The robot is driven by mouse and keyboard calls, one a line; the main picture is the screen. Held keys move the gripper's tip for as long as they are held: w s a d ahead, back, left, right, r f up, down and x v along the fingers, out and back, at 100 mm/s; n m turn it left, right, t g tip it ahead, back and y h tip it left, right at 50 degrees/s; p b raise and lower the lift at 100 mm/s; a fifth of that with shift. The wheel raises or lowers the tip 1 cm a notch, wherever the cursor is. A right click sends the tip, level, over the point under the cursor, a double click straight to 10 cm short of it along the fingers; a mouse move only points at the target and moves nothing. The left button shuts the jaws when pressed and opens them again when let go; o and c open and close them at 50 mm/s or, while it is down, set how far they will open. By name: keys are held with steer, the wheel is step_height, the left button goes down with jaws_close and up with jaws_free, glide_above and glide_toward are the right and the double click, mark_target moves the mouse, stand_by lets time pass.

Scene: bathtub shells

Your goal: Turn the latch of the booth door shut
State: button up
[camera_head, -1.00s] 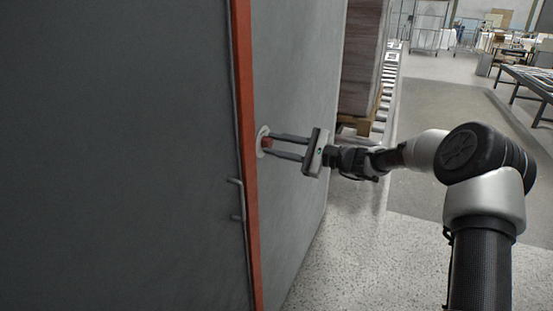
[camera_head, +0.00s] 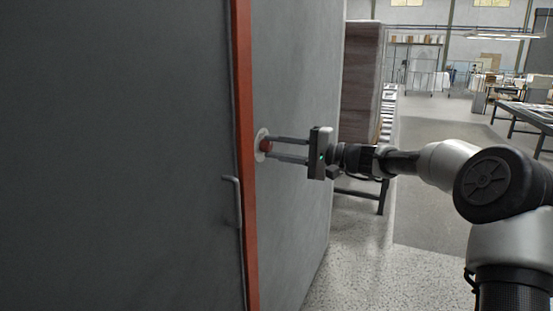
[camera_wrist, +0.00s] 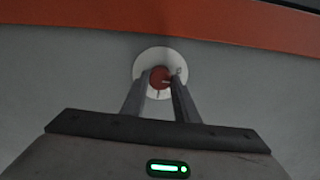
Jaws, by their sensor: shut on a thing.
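The latch is a small red knob (camera_head: 266,146) on a round white plate (camera_head: 260,146), set in the grey wall just right of the orange door frame. In the wrist view the red knob (camera_wrist: 159,78) sits at the middle of the white plate (camera_wrist: 150,62). My gripper (camera_head: 272,147) reaches in from the right with its two fingers one above the other, shut on the knob. In the wrist view my gripper's fingertips (camera_wrist: 160,80) are on either side of the knob. The dark grey booth door (camera_head: 120,150) lies left of the frame, with a bent metal handle (camera_head: 235,200) at its edge.
The orange frame post (camera_head: 246,180) runs upright between door and wall. A tall stack of brown boards (camera_head: 360,95) and a roller conveyor stand behind the wall's far edge. A long table (camera_head: 530,118) is at the right. Open speckled floor lies right of the booth.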

steer(key=shift+n+b, duration=0.3)
steer(key=shift+n, duration=0.1)
steer(key=o, duration=1.1)
steer(key=shift+c, duration=0.2)
steer(key=p+v, duration=0.2)
steer(key=v, duration=1.5)
steer(key=shift+d, duration=0.2)
